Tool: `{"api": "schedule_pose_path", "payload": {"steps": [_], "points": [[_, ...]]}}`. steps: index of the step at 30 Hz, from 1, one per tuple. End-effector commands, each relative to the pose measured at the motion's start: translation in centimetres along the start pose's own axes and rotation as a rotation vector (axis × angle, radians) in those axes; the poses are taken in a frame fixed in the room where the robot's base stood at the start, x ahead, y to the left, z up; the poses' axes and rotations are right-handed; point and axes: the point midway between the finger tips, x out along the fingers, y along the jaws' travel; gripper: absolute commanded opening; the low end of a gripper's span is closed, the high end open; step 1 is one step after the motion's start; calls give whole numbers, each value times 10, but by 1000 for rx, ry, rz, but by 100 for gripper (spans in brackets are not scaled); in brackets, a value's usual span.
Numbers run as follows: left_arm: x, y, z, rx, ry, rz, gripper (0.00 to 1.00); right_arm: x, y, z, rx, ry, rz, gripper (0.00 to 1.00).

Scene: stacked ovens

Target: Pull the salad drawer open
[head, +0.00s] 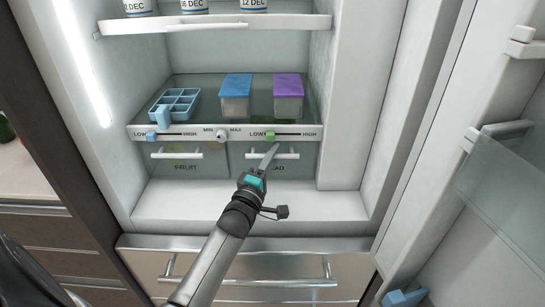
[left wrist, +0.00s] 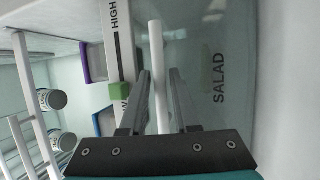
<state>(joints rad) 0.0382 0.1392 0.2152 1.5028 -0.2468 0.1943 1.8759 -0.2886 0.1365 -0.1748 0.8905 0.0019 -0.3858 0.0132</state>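The salad drawer (head: 303,172) is the right one of two clear drawers low in the fridge and looks shut. Its label is partly hidden by my arm in the head view; the left wrist view shows SALAD on its front (left wrist: 220,105). Its white bar handle (head: 287,156) also shows in the left wrist view (left wrist: 157,50). My left gripper (head: 268,158) is at this handle. In the left wrist view its two fingers (left wrist: 159,100) are open, one on each side of the bar, with visible gaps. My right gripper is not in view.
The fruit drawer (head: 175,168) is to the left. Above are sliders and a glass shelf with an ice tray (head: 175,104) and blue-lidded (head: 236,95) and purple-lidded (head: 288,95) boxes. The open fridge door (head: 450,130) stands on the right. A steel drawer (head: 300,268) is below.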

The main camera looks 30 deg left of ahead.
Motion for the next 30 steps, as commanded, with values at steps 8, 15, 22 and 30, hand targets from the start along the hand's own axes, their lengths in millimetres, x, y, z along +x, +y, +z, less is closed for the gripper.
{"api": "schedule_pose_path", "payload": {"steps": [8,15,22,30], "points": [[0,0,0,0,0,0,5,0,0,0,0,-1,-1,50],[0,0,0,0,0,0,0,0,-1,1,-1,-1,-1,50],[0,0,0,0,0,0,0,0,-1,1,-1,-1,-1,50],[-1,0,0,0,0,0,0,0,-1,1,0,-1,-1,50]]}}
